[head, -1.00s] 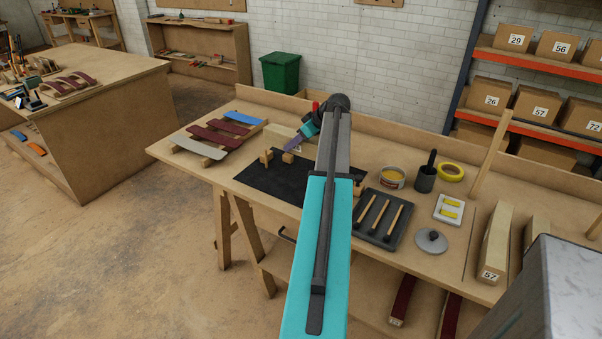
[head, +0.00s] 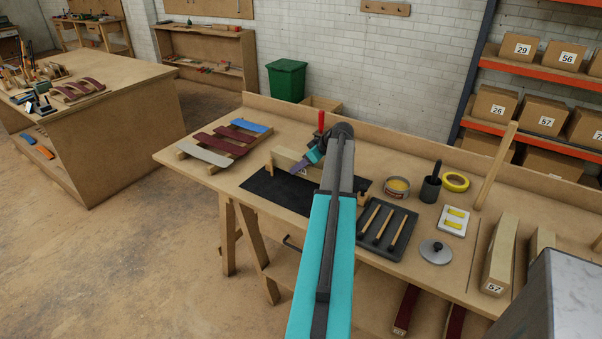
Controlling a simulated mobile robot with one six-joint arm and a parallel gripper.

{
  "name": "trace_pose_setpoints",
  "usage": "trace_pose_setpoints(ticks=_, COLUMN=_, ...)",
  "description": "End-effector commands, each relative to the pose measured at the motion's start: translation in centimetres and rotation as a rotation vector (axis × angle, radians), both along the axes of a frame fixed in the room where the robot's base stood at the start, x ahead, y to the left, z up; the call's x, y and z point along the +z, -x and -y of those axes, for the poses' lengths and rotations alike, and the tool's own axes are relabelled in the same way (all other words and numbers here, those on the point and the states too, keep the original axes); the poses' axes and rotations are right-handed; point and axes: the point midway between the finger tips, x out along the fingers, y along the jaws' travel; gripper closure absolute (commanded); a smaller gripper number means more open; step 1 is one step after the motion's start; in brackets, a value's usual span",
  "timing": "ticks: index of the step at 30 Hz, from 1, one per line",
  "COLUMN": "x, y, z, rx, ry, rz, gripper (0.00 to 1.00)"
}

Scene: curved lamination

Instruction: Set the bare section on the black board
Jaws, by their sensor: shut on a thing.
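The black board (head: 268,190) lies flat on the workbench. A pale bare wooden section (head: 287,160) with a small number label on its end is at the board's back edge. My gripper (head: 303,168), with purple fingers, is shut on the section from above. I cannot tell whether the section touches the board or hangs just over it. My turquoise arm hides the section's right part and the middle right of the board.
Curved strips in dark red, blue and grey (head: 215,145) lie on supports at the left. A brush tray (head: 386,228), a yellow tin (head: 397,187), a black cup (head: 431,188) and yellow tape (head: 455,182) stand at right. Bare bench shows in front of the strips.

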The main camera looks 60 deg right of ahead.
Motion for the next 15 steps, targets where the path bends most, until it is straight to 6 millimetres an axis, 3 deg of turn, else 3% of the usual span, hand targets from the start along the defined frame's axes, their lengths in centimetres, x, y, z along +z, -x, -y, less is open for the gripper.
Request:
trace_pose_setpoints(ticks=5, x=-0.3, y=0.0, z=0.0, rx=-0.001, ry=0.001, rz=0.001, gripper=1.0)
trace_pose_setpoints(ticks=15, x=-3.3, y=0.0, z=0.0, rx=-0.001, ry=-0.001, rz=0.001, gripper=1.0)
